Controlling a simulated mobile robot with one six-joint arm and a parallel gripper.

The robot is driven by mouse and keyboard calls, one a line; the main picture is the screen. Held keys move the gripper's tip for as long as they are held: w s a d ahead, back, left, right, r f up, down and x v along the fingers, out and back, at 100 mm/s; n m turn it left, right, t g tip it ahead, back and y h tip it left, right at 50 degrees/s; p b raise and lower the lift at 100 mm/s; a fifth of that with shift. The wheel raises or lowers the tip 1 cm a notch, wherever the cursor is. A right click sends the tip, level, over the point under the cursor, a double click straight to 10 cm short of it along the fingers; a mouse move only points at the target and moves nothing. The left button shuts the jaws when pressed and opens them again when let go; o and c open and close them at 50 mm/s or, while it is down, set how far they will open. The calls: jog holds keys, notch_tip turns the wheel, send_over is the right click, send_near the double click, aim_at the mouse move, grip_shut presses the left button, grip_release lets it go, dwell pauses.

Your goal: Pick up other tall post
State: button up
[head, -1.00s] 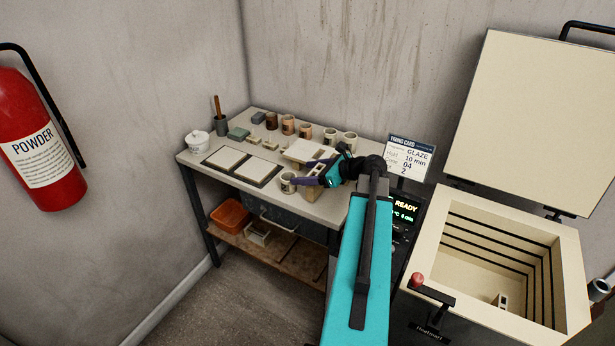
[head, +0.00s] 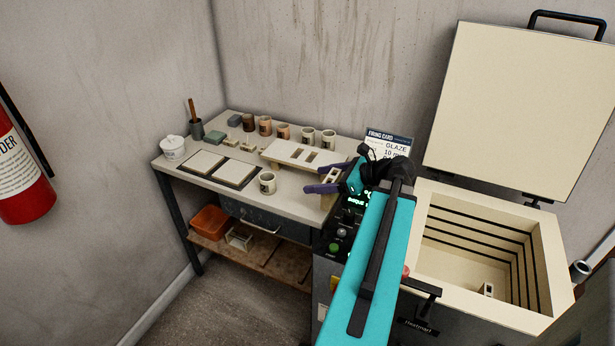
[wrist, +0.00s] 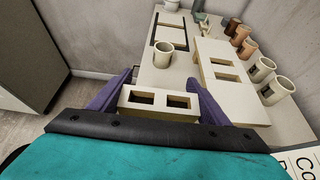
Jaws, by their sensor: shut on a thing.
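In the head view my gripper (head: 333,179) is at the right end of the table, with the post (head: 328,200) partly hidden by the fingers. Another cream post (head: 488,289) stands inside the kiln, on its floor. I cannot tell the gap between the held post and the table.
The kiln (head: 437,203) is open, its lid raised, at the right. On the table (head: 215,180) are a slotted cream board (head: 275,153), a mug (head: 267,183), more cups behind, and two flat tiles (head: 205,162). A firing card (head: 385,145) stands behind my arm.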

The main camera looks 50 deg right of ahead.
jog(key=shift+s+d+r, duration=0.1)
jog(key=shift+s+r, duration=0.05)
jog(key=shift+s, duration=1.05)
